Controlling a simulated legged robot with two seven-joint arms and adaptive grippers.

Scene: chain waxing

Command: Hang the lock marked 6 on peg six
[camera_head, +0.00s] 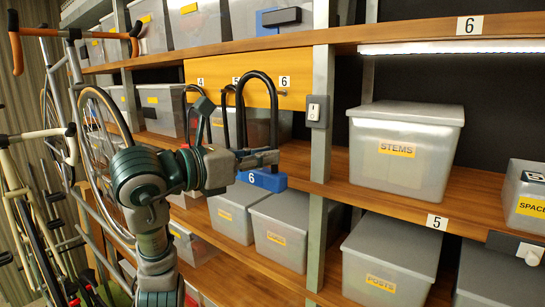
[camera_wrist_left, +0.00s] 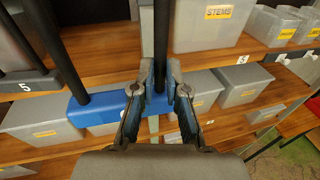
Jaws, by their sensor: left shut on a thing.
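The lock marked 6 (camera_head: 262,180) has a blue body and a tall black shackle; its body also shows in the left wrist view (camera_wrist_left: 98,112). My left gripper (camera_head: 262,158) is shut on one leg of the shackle, just above the body; its fingers also show in the left wrist view (camera_wrist_left: 160,95). The lock hangs upright, with its shackle arch in front of the orange peg board (camera_head: 228,69). Peg six (camera_head: 284,93) shows as a small knob under the label 6, right of the arch. The arch appears apart from it, though depth is hard to judge. My right gripper is out of view.
Other black locks hang at labels 4 (camera_head: 201,106) and 5 (camera_head: 227,115), left of the held lock. A grey post (camera_head: 322,150) with a switch box (camera_head: 317,111) stands right of the board. Shelves hold clear bins, including STEMS (camera_head: 405,145). Bicycles stand at left.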

